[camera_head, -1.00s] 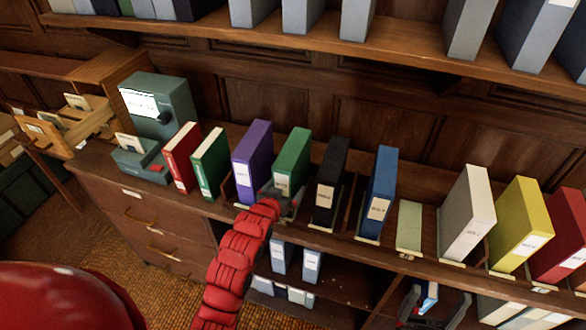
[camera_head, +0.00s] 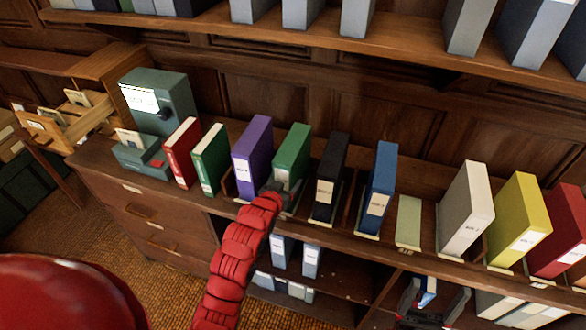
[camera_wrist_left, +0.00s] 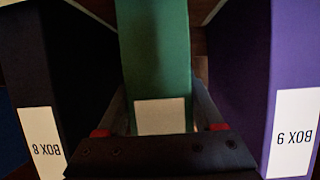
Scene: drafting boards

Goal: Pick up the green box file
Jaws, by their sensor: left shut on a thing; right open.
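The green box file (camera_head: 294,150) stands upright on the wooden counter between the purple and black box files. My left gripper (camera_head: 280,192) is at its front lower end. In the left wrist view, the green box file (camera_wrist_left: 155,60) shows between the two fingers (camera_wrist_left: 160,115), which are shut on its sides; its pale label faces the palm. The label is partly hidden by the gripper in the head view. My right gripper (camera_head: 432,298) is open and empty, low at the bottom right, below the counter edge.
A blue box file (camera_head: 380,185) is further right. A slimmer green file (camera_head: 210,160) stands left. A shelf (camera_head: 330,38) with grey files overhangs behind.

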